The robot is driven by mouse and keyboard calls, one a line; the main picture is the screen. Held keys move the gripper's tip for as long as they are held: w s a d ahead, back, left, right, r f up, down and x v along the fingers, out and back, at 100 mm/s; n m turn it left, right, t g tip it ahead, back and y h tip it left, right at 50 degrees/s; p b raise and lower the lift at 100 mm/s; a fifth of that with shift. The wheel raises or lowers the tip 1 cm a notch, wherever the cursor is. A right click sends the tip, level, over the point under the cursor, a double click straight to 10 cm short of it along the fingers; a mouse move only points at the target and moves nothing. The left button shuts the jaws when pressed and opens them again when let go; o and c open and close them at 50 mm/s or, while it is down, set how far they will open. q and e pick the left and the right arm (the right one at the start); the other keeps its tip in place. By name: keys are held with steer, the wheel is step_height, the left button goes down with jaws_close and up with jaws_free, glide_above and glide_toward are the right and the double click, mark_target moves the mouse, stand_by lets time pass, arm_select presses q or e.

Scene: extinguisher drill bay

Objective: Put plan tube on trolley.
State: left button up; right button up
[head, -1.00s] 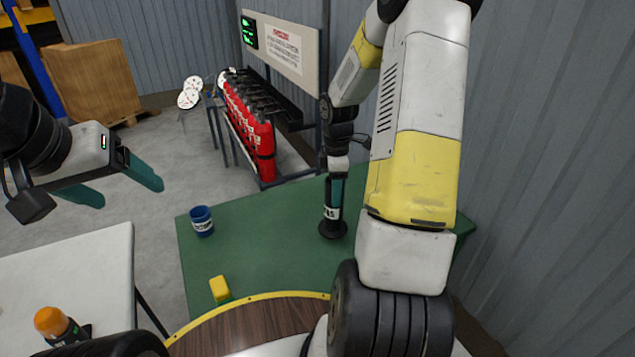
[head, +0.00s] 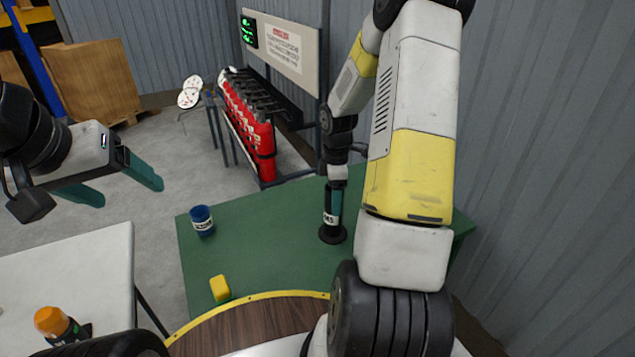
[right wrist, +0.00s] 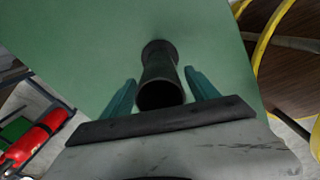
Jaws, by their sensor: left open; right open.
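The plan tube (head: 331,221), black with a pale label and a wide dark base, stands upright on the green top (head: 265,245). It shows end-on in the right wrist view (right wrist: 160,92). My right gripper (head: 334,200) is over the tube from above; in the right wrist view its teal fingers (right wrist: 160,84) stand on either side of the tube with visible gaps. My left gripper (head: 126,183) is open and empty in the air at the left. I cannot tell for sure which surface is the trolley.
A blue labelled cup (head: 202,221) and a yellow block (head: 220,288) are on the green top. A wooden top with yellow rim (head: 255,318) lies in front. A white table (head: 70,268) with an orange-capped bottle (head: 57,324) is left. Red extinguishers (head: 252,135) stand behind.

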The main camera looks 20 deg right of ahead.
step_height(320, 180, up, 12)
steer(key=s+a+r+m+t+y, duration=0.1)
steer(key=s+a+r+m+t, duration=0.2)
steer(key=s+a+r+m, duration=0.3)
steer(key=s+a+r+m+t+y, duration=0.1)
steer(key=s+a+r+m+t, duration=0.2)
steer(key=s+a+r+m, duration=0.4)
steer(key=shift+s+r+m, duration=0.8)
steer(key=shift+s+r, duration=0.85)
steer(key=shift+s, duration=1.9)
steer(key=shift+a, duration=0.1)
